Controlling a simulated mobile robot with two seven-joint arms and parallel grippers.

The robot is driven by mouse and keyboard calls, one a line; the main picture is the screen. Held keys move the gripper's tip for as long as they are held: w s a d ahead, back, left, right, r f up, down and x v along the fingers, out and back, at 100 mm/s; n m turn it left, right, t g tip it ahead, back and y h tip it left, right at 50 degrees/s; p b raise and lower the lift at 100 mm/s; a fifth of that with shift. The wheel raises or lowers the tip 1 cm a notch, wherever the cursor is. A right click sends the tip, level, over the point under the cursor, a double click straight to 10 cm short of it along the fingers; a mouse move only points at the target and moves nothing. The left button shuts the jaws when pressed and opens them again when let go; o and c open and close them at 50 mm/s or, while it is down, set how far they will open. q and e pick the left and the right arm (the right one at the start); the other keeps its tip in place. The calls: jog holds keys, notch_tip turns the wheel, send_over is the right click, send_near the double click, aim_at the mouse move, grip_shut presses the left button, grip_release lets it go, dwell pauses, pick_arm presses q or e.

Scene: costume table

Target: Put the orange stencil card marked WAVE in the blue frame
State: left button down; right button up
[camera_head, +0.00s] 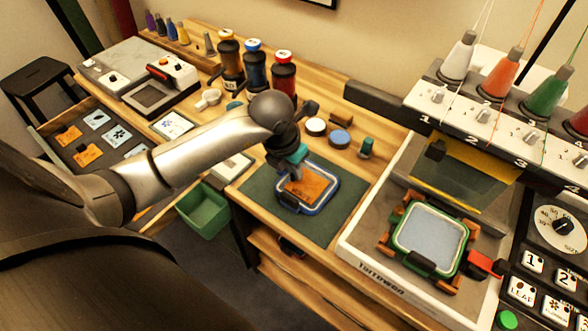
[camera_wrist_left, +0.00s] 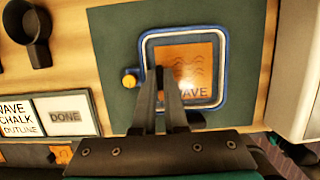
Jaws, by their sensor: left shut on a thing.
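The orange stencil card marked WAVE (camera_wrist_left: 200,62) is inside the outline of the blue frame (camera_wrist_left: 224,75) in the left wrist view. In the head view the card (camera_head: 313,187) also shows within the blue frame (camera_head: 322,208), which lies on a dark green mat. My left gripper (camera_head: 293,174) is over the frame's upper left part and is shut on the card. In the left wrist view its fingertips (camera_wrist_left: 164,72) are at the card's left side and hide part of it. I cannot tell whether the card lies fully flat. My right gripper is not in view.
The dark green mat (camera_head: 256,197) has bare room around the frame. A white machine base (camera_head: 365,245) with a green hoop (camera_head: 455,247) stands to the right. A green bin (camera_head: 203,213) is left of the mat. Several ink bottles (camera_head: 255,65) stand behind.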

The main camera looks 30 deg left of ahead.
pick_arm(q)
jog(key=shift+f, duration=0.2)
jog(key=c, duration=1)
grip_release()
jog(key=shift+o, duration=0.2)
jog(key=shift+r, duration=0.1)
jog(key=shift+r, duration=0.2)
jog(key=p+v, duration=0.2)
jog(key=v, duration=1)
jog(key=shift+w, duration=0.1)
